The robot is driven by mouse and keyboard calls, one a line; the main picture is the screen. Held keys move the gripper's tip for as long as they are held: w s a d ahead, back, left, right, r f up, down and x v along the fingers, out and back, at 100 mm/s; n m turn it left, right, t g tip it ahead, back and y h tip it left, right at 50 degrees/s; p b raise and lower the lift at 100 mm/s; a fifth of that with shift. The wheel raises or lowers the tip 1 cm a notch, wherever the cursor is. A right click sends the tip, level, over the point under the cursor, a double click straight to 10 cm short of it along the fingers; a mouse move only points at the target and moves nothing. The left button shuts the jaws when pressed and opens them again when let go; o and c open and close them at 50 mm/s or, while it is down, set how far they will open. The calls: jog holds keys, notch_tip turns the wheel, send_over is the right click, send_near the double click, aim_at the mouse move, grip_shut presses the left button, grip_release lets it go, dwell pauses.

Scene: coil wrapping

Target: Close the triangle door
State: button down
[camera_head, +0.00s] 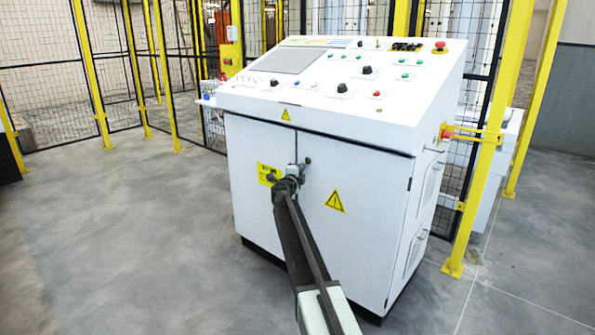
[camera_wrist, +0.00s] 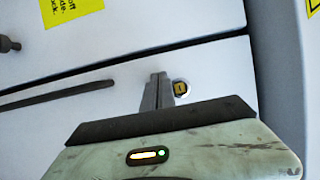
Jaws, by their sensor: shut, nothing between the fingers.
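The triangle door (camera_head: 350,235) is the right front door of a white control cabinet, with a yellow warning triangle on it. In the head view it looks about flush with the cabinet front; I cannot tell whether a small gap remains. My gripper (camera_head: 290,180) is at the seam between the two doors, hiding part of it. In the wrist view my gripper (camera_wrist: 158,90) has its fingers together and empty, next to a round lock (camera_wrist: 182,88) with a yellow centre. Contact cannot be told. A triangle sign's corner (camera_wrist: 314,8) shows at the upper right.
The left door (camera_head: 255,205) carries a yellow label (camera_head: 268,174), also in the wrist view (camera_wrist: 70,10). A sloped control panel (camera_head: 350,75) tops the cabinet. A yellow post (camera_head: 490,170) stands close at its right. Grey floor (camera_head: 130,240) is clear at left.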

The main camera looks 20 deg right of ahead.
jog(key=shift+w+d+r, duration=0.1)
jog(key=shift+d, duration=0.5)
jog(key=s+a, duration=0.7)
jog(key=a, duration=0.6)
jog(key=shift+s, duration=0.15)
